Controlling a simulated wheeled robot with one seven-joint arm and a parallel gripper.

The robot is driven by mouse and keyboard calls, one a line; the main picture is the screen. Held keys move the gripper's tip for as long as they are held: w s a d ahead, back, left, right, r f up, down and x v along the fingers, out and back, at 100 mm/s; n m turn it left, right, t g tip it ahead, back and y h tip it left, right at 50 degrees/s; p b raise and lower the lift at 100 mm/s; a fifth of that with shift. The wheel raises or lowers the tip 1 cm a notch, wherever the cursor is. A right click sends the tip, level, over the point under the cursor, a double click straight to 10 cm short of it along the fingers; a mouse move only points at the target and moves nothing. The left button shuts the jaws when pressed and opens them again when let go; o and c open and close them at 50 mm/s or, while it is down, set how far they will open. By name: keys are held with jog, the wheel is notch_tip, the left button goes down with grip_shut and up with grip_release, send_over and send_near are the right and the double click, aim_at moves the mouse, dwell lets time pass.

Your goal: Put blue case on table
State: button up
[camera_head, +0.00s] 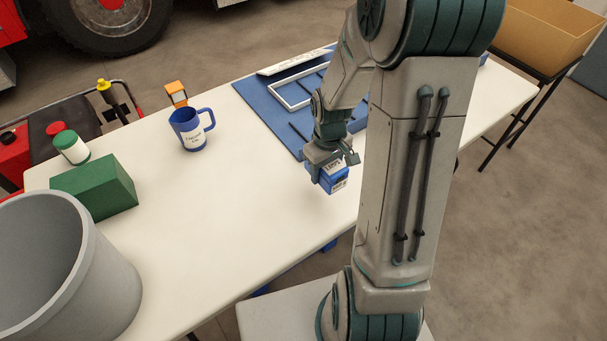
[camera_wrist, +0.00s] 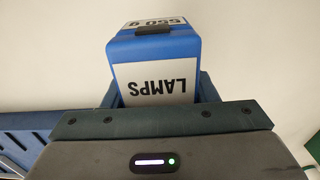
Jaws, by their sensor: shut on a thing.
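The blue case (camera_head: 331,177) is a small blue box with white labels. In the wrist view the case (camera_wrist: 155,55) shows a label reading "LAMPS". My gripper (camera_head: 323,160) is shut on the case, near the front edge of the white table (camera_head: 240,215), beside the blue tray's near corner. The fingers (camera_wrist: 160,92) stand at both sides of the case in the wrist view. The case is over the table top; I cannot tell whether its underside touches the surface.
A blue tray (camera_head: 284,127) with a white frame (camera_head: 290,92) lies behind my gripper. The table's middle is clear.

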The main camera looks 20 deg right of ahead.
send_over(302, 193)
notch_tip(302, 193, down, 4)
jog(key=shift+r, duration=0.25)
jog(key=shift+f, duration=2.05)
jog(key=shift+f, duration=0.2)
jog(key=o, duration=1.4)
jog(key=shift+r, duration=0.15)
